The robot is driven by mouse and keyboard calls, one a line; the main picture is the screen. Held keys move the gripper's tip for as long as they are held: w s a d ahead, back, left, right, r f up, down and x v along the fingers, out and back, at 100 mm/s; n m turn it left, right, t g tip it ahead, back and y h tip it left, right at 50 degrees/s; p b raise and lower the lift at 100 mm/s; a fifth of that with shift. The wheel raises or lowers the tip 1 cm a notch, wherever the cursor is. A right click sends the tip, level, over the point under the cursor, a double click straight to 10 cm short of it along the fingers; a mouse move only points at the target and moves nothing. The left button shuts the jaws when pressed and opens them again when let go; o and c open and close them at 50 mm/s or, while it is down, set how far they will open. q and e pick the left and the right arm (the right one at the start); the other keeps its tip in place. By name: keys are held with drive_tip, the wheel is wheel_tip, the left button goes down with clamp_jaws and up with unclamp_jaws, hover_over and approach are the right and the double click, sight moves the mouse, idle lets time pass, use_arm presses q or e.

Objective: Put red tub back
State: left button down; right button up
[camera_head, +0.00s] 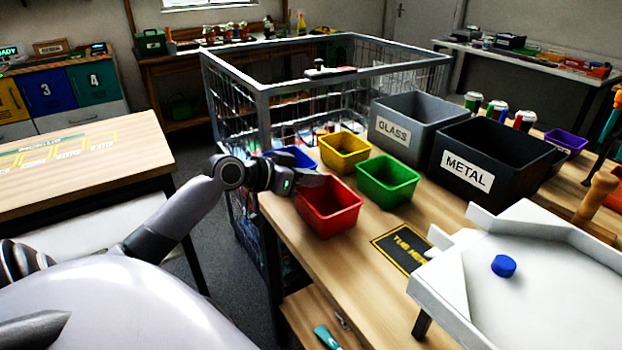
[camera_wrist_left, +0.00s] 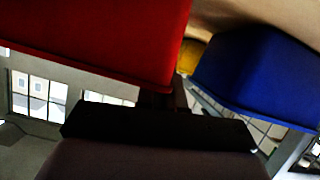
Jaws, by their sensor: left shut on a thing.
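The red tub (camera_head: 328,211) is at the left edge of the wooden table in the head view, in front of the yellow, green and blue tubs. My left gripper (camera_head: 300,184) reaches it from the left and is shut on its rim side. In the left wrist view the red tub (camera_wrist_left: 110,35) fills the upper left, close against the dark gripper (camera_wrist_left: 165,100). Whether the tub touches the table is hard to tell. A dark mat with yellow lettering, "TUB" readable (camera_head: 405,247), lies to the right of the tub.
The blue tub (camera_head: 297,155), yellow tub (camera_head: 345,150) and green tub (camera_head: 388,181) stand close behind. Grey GLASS bin (camera_head: 415,125) and black METAL bin (camera_head: 495,165) are farther right. A white tray (camera_head: 545,290) with a blue cap (camera_head: 503,266) is at right. A wire cage (camera_head: 235,100) stands behind.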

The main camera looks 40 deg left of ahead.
use_arm(q)
drive_tip(key=c, duration=1.3)
unclamp_jaws()
drive_tip(key=shift+v, duration=6)
